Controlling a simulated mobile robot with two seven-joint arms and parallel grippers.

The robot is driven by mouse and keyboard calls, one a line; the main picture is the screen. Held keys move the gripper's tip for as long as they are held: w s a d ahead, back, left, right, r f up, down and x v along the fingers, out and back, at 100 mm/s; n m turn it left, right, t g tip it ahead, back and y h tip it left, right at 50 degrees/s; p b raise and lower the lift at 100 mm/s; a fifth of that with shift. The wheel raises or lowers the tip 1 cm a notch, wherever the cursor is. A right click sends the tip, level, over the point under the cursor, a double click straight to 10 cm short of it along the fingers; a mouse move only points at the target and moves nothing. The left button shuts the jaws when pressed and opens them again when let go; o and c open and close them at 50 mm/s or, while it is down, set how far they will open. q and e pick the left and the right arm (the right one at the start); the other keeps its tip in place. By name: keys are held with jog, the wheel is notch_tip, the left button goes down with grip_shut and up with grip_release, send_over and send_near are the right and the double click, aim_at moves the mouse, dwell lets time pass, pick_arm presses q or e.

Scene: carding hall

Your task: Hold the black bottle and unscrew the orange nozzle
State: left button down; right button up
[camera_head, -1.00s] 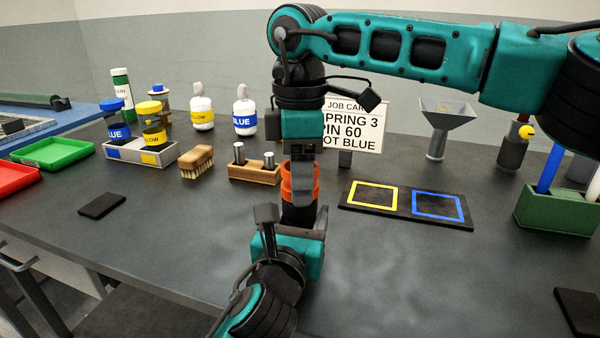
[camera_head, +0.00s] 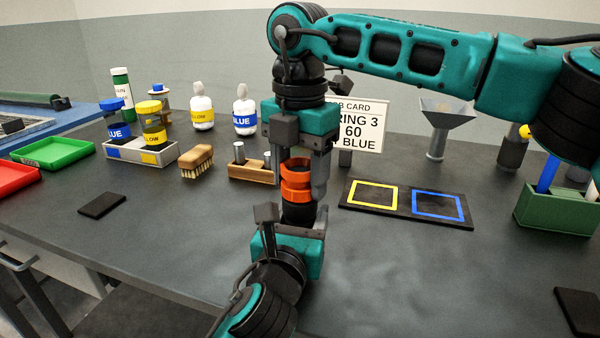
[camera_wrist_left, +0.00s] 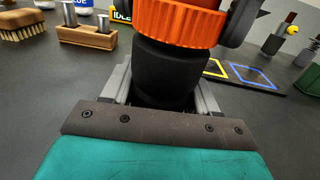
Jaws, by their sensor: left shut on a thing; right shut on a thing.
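The black bottle (camera_head: 298,213) stands upright near the middle of the table, and it also shows in the left wrist view (camera_wrist_left: 166,75). The orange nozzle (camera_head: 296,183) sits on its top; its ribbed collar (camera_wrist_left: 180,22) shows in the left wrist view. My left gripper (camera_head: 292,222) is shut on the bottle's body from the near side. My right gripper (camera_head: 300,172) comes down from above with its fingers on either side of the nozzle, shut on it. The nozzle's upper part is partly hidden between the fingers.
A wooden block with metal pins (camera_head: 250,172) and a brush (camera_head: 197,160) stand to the left. A dark board with yellow and blue squares (camera_head: 404,203) lies to the right. A job card (camera_head: 362,128) stands behind, partly hidden by my right arm.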

jog(key=n, duration=1.7)
pick_arm(q)
jog(key=shift+f, duration=0.1)
pick_arm(e)
jog(key=n, duration=0.5)
jog(key=shift+s+n, duration=0.1)
jog(key=shift+n, duration=0.2)
jog(key=n, duration=0.5)
jog(key=shift+r+n, duration=0.1)
jog(key=shift+n, duration=0.2)
jog(key=n, duration=1.5)
jog(key=shift+n, duration=0.3)
